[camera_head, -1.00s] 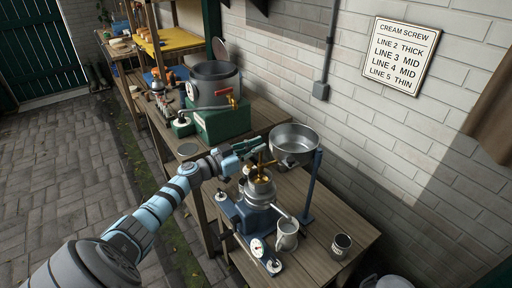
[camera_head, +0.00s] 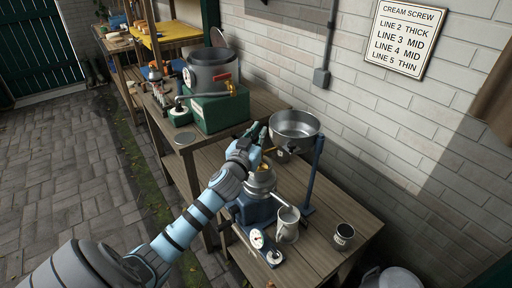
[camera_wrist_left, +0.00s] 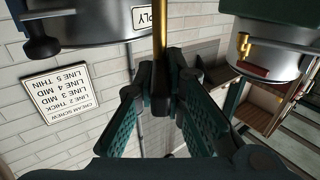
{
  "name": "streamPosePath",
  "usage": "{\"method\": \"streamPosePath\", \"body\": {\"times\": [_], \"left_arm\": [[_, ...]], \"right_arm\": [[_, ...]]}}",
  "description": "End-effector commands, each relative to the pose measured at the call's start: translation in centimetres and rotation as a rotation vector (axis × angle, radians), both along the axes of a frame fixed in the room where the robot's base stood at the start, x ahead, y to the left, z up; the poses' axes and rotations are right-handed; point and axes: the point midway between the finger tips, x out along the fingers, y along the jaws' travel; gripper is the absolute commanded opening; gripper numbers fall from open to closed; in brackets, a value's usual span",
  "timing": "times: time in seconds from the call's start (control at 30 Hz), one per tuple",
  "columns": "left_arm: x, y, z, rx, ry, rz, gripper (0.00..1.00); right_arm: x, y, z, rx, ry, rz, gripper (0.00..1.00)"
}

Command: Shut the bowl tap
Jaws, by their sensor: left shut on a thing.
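The steel bowl (camera_head: 295,124) stands on a blue post above the separator (camera_head: 260,186) at the near bench. A brass part (camera_head: 268,150) shows under the bowl, mostly hidden by my left gripper (camera_head: 262,134), which is at the bowl's left side. In the left wrist view the bowl (camera_wrist_left: 90,22), with a partly visible label, hangs at the upper left. My left gripper (camera_wrist_left: 160,72) is shut there on an upright brass bar (camera_wrist_left: 160,38), which looks like the tap's handle. How far the tap is turned cannot be told. My right gripper is not in view.
A big grey pot (camera_head: 212,72) with a red-handled brass tap stands on a green stand (camera_head: 213,108) behind. A blue post (camera_head: 315,178) rises beside the bowl.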

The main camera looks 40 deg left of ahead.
Motion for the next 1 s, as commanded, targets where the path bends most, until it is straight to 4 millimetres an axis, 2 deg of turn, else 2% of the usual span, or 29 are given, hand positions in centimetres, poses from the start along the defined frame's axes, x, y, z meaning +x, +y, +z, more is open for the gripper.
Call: {"method": "streamPosePath", "body": {"times": [0.03,0.27,0.7,1.0], "left_arm": [[0.0,-0.2,-0.7,-0.012,0.004,0.040,0.00],[0.2,-0.5,-0.6,-0.017,0.003,0.262,0.00],[0.6,-0.7,-0.9,-0.016,0.006,0.653,0.00],[0.8,-0.8,-0.6,-0.015,0.011,0.810,0.00]], "right_arm": [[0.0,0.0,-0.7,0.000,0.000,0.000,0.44],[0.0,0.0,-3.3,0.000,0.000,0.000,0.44],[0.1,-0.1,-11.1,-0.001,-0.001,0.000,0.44],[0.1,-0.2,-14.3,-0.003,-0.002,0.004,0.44]]}}
